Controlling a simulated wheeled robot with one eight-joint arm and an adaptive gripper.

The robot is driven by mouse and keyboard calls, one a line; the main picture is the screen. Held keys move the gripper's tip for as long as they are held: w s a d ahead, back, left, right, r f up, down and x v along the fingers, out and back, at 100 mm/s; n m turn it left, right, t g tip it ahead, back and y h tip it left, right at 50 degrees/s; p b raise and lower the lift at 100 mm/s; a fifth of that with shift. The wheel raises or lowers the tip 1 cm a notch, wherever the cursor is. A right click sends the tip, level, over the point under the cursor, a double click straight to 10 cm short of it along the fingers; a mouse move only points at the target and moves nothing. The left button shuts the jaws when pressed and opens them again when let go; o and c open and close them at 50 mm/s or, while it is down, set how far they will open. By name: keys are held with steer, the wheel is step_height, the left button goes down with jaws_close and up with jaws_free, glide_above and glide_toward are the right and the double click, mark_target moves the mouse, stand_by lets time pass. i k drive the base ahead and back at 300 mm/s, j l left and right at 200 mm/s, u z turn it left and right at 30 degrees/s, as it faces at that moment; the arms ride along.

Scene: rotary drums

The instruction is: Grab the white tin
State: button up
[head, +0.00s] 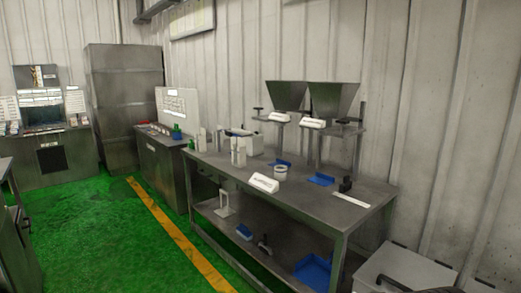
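A small white tin (280,172), round and upright, stands on the metal workbench (225,163) near its middle. A white label sign (264,183) stands just in front of it and to its left, close to the bench's front edge. My gripper is not in view, so its place relative to the tin cannot be told.
Blue trays (320,179) lie on the bench below two grey hoppers (333,98). A white box (248,144) stands behind the tin. A black device (345,184) is at the right end. Green floor (125,240) is clear in front.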

mark_target(280, 170)
steer(key=i+j+z, duration=0.15)
steer(key=i, duration=0.25)
steer(key=i+j+z, duration=0.15)
steer(key=i+j, duration=0.15)
steer(key=i, duration=0.1)
